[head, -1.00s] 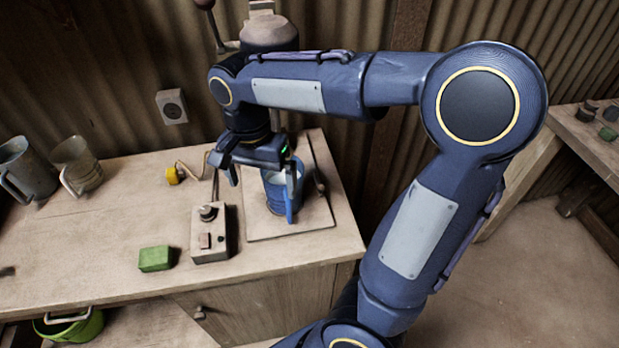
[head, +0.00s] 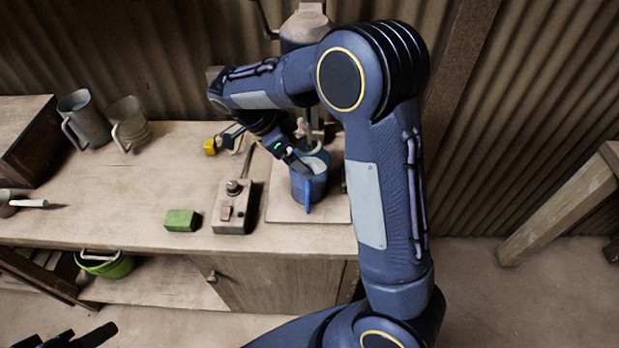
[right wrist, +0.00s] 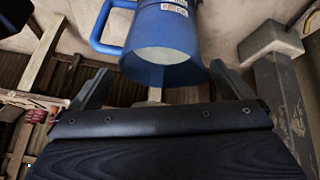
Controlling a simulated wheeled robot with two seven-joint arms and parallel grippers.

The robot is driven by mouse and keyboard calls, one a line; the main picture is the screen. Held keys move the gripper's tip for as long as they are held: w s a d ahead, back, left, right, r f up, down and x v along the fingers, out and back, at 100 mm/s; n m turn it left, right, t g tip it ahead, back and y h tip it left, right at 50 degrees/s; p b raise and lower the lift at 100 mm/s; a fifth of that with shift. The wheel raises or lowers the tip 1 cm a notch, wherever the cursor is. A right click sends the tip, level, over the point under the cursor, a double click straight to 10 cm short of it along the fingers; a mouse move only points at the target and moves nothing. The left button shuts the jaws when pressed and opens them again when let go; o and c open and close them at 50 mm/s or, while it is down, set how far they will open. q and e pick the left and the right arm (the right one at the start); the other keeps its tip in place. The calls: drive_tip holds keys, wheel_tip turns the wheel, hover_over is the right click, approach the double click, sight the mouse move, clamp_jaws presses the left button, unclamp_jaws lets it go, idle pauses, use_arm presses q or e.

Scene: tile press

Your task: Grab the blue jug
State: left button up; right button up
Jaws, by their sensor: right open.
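The blue jug (head: 309,188) stands upright on a pale square board at the right end of the workbench, its handle towards the front. My right gripper (head: 268,150) is open beside the jug's back left, with one finger close over its rim. In the right wrist view the jug (right wrist: 165,38) appears ahead, its mouth towards my open fingers and its handle at the upper left. The jug is not gripped; I cannot tell whether a finger touches it. Dark parts at the lower left edge look like my left gripper (head: 62,338); its opening is unclear.
The board (head: 286,208) lies beside a control box (head: 234,208) with a knob. A green block (head: 181,220) and a yellow object (head: 210,147) lie left. A grey jug (head: 88,122) and a glass-like jug (head: 130,125) stand further left.

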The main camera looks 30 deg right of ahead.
drive_tip(key=shift+x, duration=0.9)
drive_tip(key=shift+c, duration=0.4)
drive_tip(key=c, duration=1.4)
drive_tip(key=shift+c, duration=1.1)
drive_tip(key=shift+w+r, duration=0.1)
drive_tip(key=shift+r, duration=0.15)
